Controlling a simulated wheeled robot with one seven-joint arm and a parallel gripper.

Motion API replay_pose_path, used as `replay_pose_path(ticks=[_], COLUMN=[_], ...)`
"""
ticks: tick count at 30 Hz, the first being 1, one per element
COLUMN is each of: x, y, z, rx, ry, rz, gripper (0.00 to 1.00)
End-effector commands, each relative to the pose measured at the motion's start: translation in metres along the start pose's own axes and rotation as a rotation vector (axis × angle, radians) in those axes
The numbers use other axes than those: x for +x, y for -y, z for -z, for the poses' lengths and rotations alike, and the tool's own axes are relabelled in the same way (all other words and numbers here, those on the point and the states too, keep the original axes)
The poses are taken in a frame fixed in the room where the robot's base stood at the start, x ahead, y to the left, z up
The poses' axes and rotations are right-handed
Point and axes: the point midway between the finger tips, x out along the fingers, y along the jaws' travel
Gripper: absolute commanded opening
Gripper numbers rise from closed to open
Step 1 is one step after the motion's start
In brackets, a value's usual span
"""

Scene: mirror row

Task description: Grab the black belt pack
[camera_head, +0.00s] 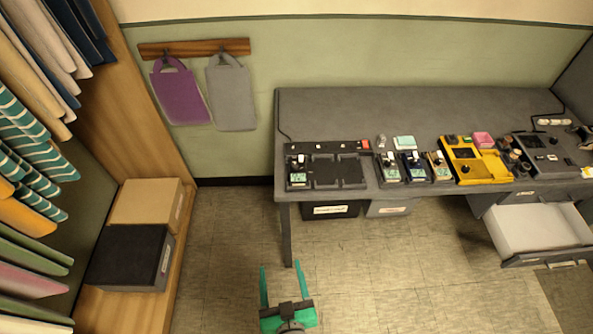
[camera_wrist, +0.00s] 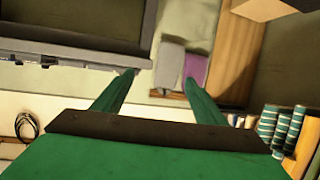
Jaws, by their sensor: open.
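Several small belt packs with pale faces stand along the front of the grey desk (camera_head: 420,112) in the head view. A dark one (camera_head: 298,171) sits at the left end of a black charging base (camera_head: 337,172). Another dark pack (camera_head: 388,168), a navy-looking one (camera_head: 413,166) and a tan one (camera_head: 438,166) stand to its right. I cannot tell for sure which is the black belt pack. My green gripper (camera_head: 281,267) is open and empty, in front of the desk's left end and apart from the packs. Its spread fingers (camera_wrist: 159,78) also show in the wrist view, without a belt pack between them.
A yellow device (camera_head: 474,160) and a dark console (camera_head: 548,153) stand further right on the desk. An open drawer (camera_head: 540,230) juts out at right. Boxes (camera_head: 128,256) and hanging clothes fill the left rack. Purple (camera_head: 180,97) and grey bags hang on the wall.

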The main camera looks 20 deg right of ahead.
Motion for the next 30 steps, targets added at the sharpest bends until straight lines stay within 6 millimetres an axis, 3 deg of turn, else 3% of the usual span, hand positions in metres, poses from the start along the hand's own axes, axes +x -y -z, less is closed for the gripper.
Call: replay_pose_path(ticks=[1,6,15,22,30], x=[0.020,0.074,0.153,0.185,0.206], y=[-0.006,-0.025,-0.065,-0.089,-0.099], z=[0.008,0.030,0.089,0.128,0.138], rx=[0.004,0.017,0.046,0.064,0.071], ry=[-0.003,0.020,0.061,0.085,0.095], rz=[-0.013,-0.051,-0.107,-0.132,-0.140], gripper=[0.66,0.66,0.66,0.66,0.66])
